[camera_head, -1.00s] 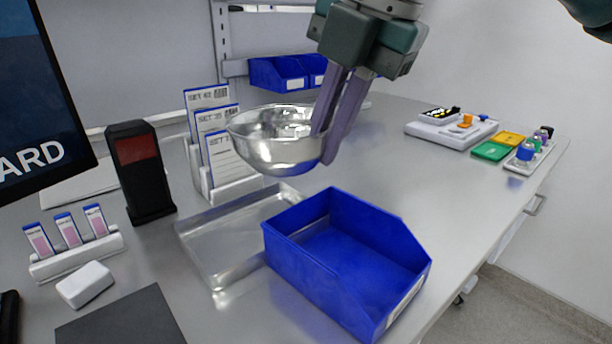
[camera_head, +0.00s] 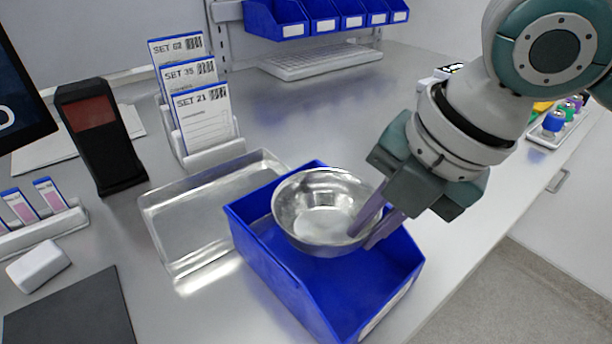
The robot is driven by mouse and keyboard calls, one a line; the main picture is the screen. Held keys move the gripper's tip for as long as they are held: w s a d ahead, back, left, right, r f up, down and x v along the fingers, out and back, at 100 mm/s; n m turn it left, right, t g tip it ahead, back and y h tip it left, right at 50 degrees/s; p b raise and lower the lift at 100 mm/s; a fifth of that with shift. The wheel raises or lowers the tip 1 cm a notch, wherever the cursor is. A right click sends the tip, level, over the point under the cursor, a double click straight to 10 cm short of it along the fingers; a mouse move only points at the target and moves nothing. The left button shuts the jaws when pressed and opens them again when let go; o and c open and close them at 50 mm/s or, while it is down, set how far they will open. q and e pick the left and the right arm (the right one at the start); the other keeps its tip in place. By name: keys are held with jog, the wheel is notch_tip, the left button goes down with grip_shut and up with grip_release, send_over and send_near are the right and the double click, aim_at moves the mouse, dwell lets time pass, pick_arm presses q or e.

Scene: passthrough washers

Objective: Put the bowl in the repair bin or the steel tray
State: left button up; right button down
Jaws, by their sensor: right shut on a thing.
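A shiny steel bowl (camera_head: 322,212) is over the blue bin (camera_head: 290,283), upright or slightly tilted, covering part of the bin's opening. My right gripper (camera_head: 372,226) is shut on the bowl's right rim. Whether the bowl touches the bin's inside or hangs above it, I cannot tell. The empty steel tray (camera_head: 192,222) lies flat on the table, just left of the bin. My left gripper is not in view.
A card holder with set cards (camera_head: 203,118) stands behind the tray. A black device (camera_head: 100,138) and a slide rack (camera_head: 40,222) stand at left. A white keyboard (camera_head: 320,61) and wall bins (camera_head: 335,18) are at the back. A dark mat (camera_head: 72,312) lies front left.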

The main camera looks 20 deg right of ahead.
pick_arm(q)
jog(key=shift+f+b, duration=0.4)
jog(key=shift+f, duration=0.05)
pick_arm(e)
notch_tip(320, 180, down, 6)
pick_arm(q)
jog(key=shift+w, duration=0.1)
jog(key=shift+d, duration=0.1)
pick_arm(e)
jog(key=shift+f, duration=0.15)
jog(key=c, duration=1)
grip_release()
